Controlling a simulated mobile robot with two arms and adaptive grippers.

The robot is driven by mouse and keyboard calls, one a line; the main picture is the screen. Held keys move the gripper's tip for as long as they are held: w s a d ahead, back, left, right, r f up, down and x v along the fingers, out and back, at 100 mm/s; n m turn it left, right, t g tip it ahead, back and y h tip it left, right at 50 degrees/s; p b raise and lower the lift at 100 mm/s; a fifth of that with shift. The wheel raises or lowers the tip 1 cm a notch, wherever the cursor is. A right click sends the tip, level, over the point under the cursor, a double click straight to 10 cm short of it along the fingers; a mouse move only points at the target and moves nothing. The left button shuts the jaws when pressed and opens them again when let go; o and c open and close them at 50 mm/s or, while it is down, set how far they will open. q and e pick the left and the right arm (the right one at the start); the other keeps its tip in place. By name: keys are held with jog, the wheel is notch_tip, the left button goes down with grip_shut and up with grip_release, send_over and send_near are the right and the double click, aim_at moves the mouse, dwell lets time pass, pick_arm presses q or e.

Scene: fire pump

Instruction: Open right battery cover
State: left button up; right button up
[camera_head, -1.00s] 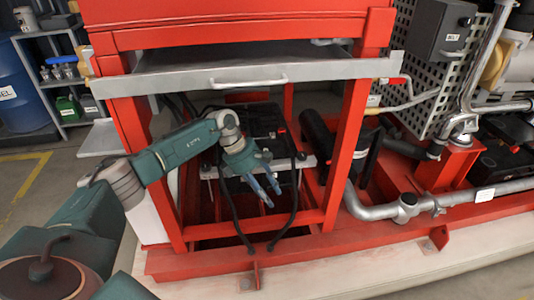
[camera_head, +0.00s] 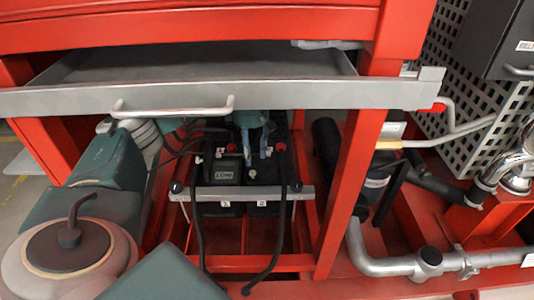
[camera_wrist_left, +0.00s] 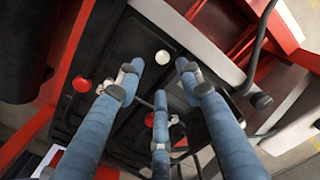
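Two black batteries sit side by side in the red frame in the head view, the left battery (camera_head: 217,193) and the right battery (camera_head: 262,192). My left gripper (camera_head: 256,145) reaches in under the grey drawer, over the rear of the right battery. The wrist view (camera_wrist_left: 160,80) shows its three blue fingers spread apart with nothing between them. They point at a black battery top (camera_wrist_left: 140,45), which has red caps (camera_wrist_left: 82,85) and a white cap (camera_wrist_left: 162,57). Whether the fingertips touch it I cannot tell. The cover's edge is not distinct. My right gripper is out of view.
The grey drawer (camera_head: 180,97) with its handle overhangs the batteries closely. A metal bar (camera_head: 247,192) crosses their front, with black cables (camera_head: 283,235) hanging down. Red posts (camera_head: 348,190) bound the opening at the sides. A black cylinder (camera_head: 327,150) stands to the right.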

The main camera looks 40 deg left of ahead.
aim_at(253, 172)
pick_arm(q)
jog(key=shift+f, duration=0.4)
jog(key=shift+s+f+b, duration=0.15)
jog(key=shift+f+b, duration=0.1)
jog(key=shift+f, duration=1.3)
jog(key=shift+s+f+b, duration=0.1)
jog(key=shift+f+b, duration=0.1)
jog(key=shift+f, duration=1.35)
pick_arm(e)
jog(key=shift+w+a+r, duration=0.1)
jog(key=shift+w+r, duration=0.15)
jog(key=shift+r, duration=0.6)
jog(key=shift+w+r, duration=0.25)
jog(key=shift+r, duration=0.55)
pick_arm(q)
grip_shut()
